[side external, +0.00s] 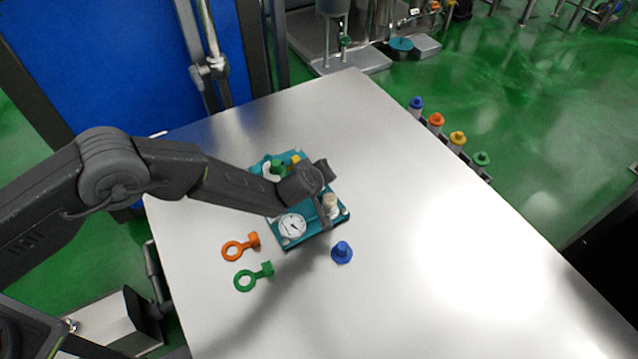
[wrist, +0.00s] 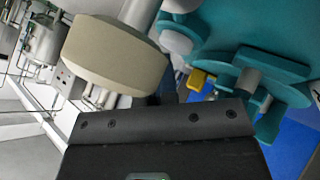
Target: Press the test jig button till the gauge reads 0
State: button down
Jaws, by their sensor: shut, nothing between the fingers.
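The test jig (side external: 302,237) is a teal plate on the table with a white round dial gauge (side external: 291,225) at its near left corner. The gauge's dark needle shows, but its reading is too small to tell. A beige round-topped part (side external: 330,201) stands at the jig's right side; it shows large in the wrist view (wrist: 115,57). I cannot tell for sure which part is the button. My gripper (side external: 322,208) is shut and empty, low over the jig beside the beige part. I cannot tell whether they touch. My arm hides part of the jig's middle.
A yellow part (side external: 296,160) and a green part (side external: 277,166) sit at the jig's far side. A blue cone-shaped piece (side external: 342,252), an orange ring tag (side external: 240,247) and a green ring tag (side external: 253,276) lie nearby. Several coloured-cap pieces line the right edge. The table's right is clear.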

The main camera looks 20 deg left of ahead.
jog(key=shift+s+a+f, duration=0.2)
jog(key=shift+s+a, duration=0.2)
jog(key=shift+a, duration=0.25)
jog(key=shift+d+r, duration=0.1)
jog(key=shift+r, duration=0.35)
jog(key=shift+d+r, duration=0.15)
jog(key=shift+r, duration=2.15)
